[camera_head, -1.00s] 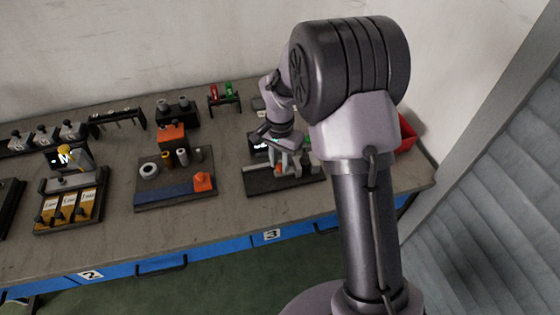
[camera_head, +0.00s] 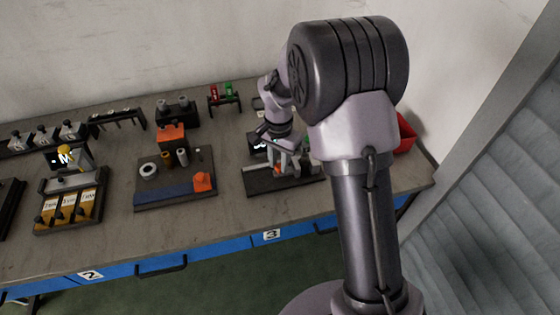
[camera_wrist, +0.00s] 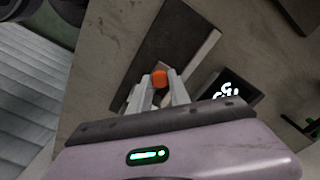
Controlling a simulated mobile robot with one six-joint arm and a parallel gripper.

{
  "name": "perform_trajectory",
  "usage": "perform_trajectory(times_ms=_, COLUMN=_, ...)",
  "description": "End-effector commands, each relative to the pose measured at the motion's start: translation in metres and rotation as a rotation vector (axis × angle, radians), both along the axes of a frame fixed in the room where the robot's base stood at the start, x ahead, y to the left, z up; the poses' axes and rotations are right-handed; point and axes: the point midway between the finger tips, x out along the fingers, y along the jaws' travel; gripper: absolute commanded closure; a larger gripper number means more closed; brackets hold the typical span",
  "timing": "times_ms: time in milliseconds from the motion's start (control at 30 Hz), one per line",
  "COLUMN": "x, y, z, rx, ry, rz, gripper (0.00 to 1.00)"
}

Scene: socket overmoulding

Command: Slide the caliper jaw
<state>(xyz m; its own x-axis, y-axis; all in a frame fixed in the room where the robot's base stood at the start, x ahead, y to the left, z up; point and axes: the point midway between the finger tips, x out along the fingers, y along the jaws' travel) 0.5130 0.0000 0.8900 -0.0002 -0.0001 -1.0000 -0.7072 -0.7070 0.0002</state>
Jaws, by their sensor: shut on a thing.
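A dark base plate (camera_head: 262,187) lies near the table's front edge at the right in the head view. It also shows in the wrist view (camera_wrist: 182,42), with a pale strip along one side. My gripper (camera_head: 284,168) is low over this plate. In the wrist view my gripper (camera_wrist: 160,88) is shut on a small orange knob (camera_wrist: 160,77), which shows between the fingertips. I take the knob to be part of the caliper jaw, but the jaw's shape and its contact with the rail are hidden by the fingers. A dark display (camera_wrist: 227,93) with lit digits stands beside the plate.
A mat with rings, cylinders and an orange block (camera_head: 203,181) lies to the left. A rack with red and green pieces (camera_head: 224,97) stands behind. A red bin (camera_head: 404,135) is at the right, partly behind my arm. Bare table (camera_head: 228,160) separates the stations.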

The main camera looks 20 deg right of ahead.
Motion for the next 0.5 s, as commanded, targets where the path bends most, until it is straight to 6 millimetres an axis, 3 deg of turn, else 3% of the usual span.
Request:
perform_trajectory(times_ms=200, x=0.0, y=0.028, z=0.001, rx=0.001, ry=-0.001, rz=0.002, gripper=1.0)
perform_trajectory(times_ms=433, x=0.0, y=0.03, z=0.0, rx=0.002, ry=-0.001, rz=0.0, gripper=1.0)
perform_trajectory(times_ms=467, x=0.0, y=0.03, z=0.0, rx=0.002, ry=-0.001, rz=0.0, gripper=0.75)
perform_trajectory(times_ms=500, x=0.0, y=0.03, z=0.0, rx=0.003, ry=-0.001, rz=0.0, gripper=0.67)
